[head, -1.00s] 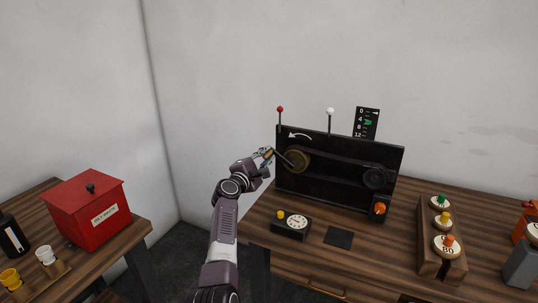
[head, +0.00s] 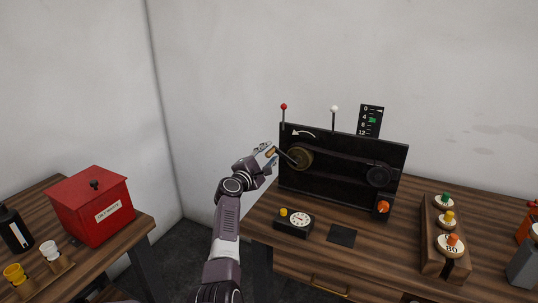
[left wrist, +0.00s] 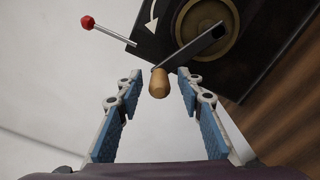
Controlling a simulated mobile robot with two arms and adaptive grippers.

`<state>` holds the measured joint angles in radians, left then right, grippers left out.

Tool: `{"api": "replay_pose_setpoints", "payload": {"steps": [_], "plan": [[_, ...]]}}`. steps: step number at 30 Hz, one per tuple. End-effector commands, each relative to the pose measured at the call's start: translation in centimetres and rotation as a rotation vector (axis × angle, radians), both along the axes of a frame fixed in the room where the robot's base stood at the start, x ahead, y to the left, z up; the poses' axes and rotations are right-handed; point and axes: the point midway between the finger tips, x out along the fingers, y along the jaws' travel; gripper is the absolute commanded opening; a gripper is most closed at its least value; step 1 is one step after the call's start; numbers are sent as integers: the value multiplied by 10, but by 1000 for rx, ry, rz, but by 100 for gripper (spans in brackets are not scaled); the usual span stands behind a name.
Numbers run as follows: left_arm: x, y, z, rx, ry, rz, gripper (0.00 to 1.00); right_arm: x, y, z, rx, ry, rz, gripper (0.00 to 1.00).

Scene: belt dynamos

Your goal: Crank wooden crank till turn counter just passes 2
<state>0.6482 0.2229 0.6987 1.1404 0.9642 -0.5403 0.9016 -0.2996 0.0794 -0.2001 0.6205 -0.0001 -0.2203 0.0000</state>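The crank's wooden handle (left wrist: 159,83) sits between my left fingertips in the left wrist view, with a gap on each side. Its metal arm runs to a brass wheel (head: 300,158) on the upright black panel (head: 330,195). In the head view the handle points up and left from the wheel. My left gripper (head: 267,155) is open around the handle; it also shows in the left wrist view (left wrist: 159,88). A scale marked 0 to 12 (head: 370,121) with a green pointer stands behind the panel. A black box with a white dial (head: 300,219) stands in front. My right gripper is out of view.
A curved white arrow (head: 304,134) points left on the panel. A red-knobbed lever (head: 284,107) and a white-knobbed one (head: 334,109) rise above it. An orange knob (head: 382,207) is at lower right. A wooden rack (head: 430,247) stands right; a red box (head: 92,207) is far left.

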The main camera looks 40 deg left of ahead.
Motion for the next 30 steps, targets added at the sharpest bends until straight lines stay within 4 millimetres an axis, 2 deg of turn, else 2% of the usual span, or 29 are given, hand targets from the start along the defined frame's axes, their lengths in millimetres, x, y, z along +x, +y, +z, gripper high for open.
{"api": "replay_pose_setpoints", "payload": {"steps": [5,11,30], "plan": [[-1,-1,0,0,0,-1,34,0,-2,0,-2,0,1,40],[-15,-4,-1,2,1,-1,34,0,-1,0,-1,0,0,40],[-104,-25,-1,0,1,0,34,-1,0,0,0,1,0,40]]}}
